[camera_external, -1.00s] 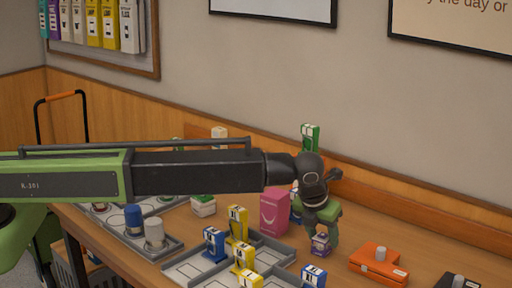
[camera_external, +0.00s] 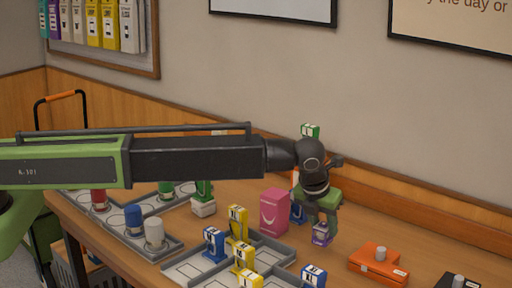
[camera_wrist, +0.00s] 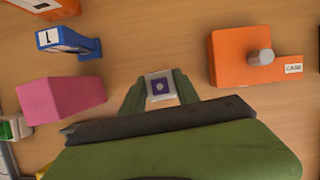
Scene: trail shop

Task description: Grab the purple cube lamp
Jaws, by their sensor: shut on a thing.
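The purple cube lamp (camera_external: 321,235) is a small cube with purple sides and a pale edge. In the wrist view its pale top with a purple square (camera_wrist: 161,86) shows between my two green fingers. My gripper (camera_external: 320,222) points down over the table and is shut on the cube lamp. The fingers (camera_wrist: 160,90) press on its left and right sides in the wrist view. Whether the lamp still touches the table cannot be told.
A pink box (camera_external: 274,212) stands just left of my gripper, with a blue tagged item (camera_wrist: 68,41) behind it. An orange case (camera_external: 378,264) lies to the right. Grey trays (camera_external: 186,270) with blue and yellow tagged items stand front left. Bare wood separates the lamp from the orange case.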

